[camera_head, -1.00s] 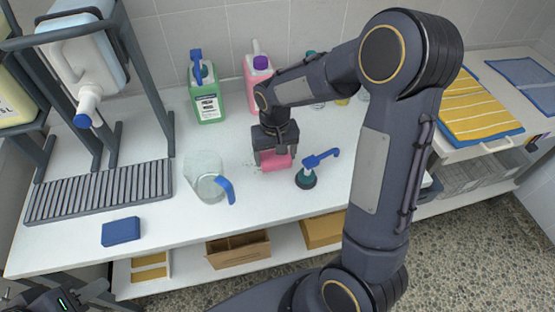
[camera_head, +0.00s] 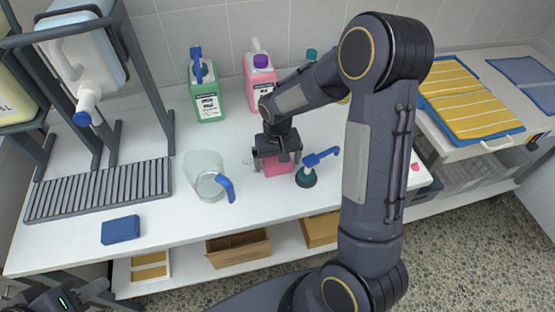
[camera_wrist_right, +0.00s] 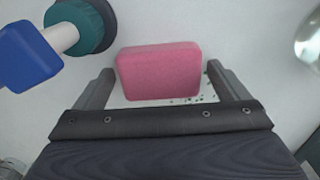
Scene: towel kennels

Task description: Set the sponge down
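A pink sponge (camera_head: 277,167) lies on the white counter (camera_head: 160,222), left of a blue-handled brush (camera_head: 306,178). My right gripper (camera_head: 277,158) is above the sponge. In the right wrist view, the sponge (camera_wrist_right: 160,72) sits between and just beyond the fingertips of the right gripper (camera_wrist_right: 160,72). The fingers are spread with gaps on both sides. My left gripper (camera_head: 95,296) is at the bottom left corner, partly cut off, away from the sponge, and I cannot make out its opening.
A clear pitcher (camera_head: 205,175) stands left of the sponge. A blue sponge (camera_head: 121,230) lies near the front edge. Green (camera_head: 206,98) and pink (camera_head: 258,90) jugs stand at the back. Dark specks lie beside the pink sponge. A yellow towel (camera_head: 463,100) is at the right.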

